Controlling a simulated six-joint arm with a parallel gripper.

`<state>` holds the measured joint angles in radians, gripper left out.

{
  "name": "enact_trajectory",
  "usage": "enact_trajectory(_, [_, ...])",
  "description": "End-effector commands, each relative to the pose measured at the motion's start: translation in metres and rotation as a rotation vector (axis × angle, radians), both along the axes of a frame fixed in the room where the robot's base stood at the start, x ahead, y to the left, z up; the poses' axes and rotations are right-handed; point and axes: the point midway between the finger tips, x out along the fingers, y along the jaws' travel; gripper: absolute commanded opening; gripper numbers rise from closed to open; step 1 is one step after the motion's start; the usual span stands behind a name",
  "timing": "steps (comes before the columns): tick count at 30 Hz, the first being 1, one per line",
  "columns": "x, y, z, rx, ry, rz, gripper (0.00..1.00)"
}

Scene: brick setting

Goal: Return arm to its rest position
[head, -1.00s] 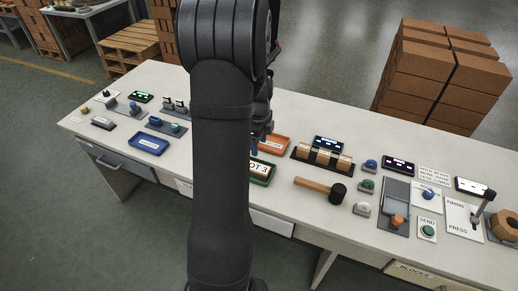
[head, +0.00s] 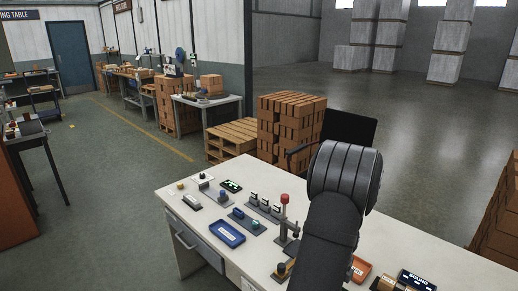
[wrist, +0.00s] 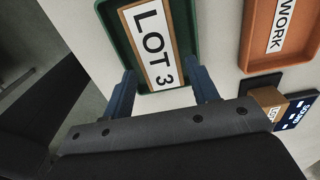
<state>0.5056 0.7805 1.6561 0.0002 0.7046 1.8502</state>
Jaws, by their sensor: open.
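My gripper (wrist: 162,82) shows in the wrist view with its two blue fingers spread apart and nothing held between them. Beyond the fingertips a green tray (wrist: 186,14) holds a wooden-edged plate marked LOT 3 (wrist: 150,42). I cannot tell how high the fingers are above the tray. In the head view my dark arm rises over the bench (head: 180,215) at the lower right, and my gripper is hidden there.
An orange tray (wrist: 269,58) lies right of the green one. A block (wrist: 268,97) and a SOUND display (wrist: 296,112) are near the right finger. In the head view, a blue tray (head: 227,233) and a red-topped post (head: 284,212) stand left of my arm.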

Motion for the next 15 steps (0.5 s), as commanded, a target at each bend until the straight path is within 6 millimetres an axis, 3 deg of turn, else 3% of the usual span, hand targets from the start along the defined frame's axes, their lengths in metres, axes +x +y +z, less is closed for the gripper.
enact_trajectory(4, [0.0, 0.0, -0.026, 0.001, 0.002, 0.0, 0.54])
enact_trajectory(6, [0.001, -0.001, -0.008, -0.003, -0.004, 0.0, 0.54])
enact_trajectory(9, [0.001, 0.0, 0.004, -0.001, -0.003, 0.0, 0.54])
enact_trajectory(15, [0.0, 0.0, 0.017, -0.001, -0.001, 0.0, 0.54])
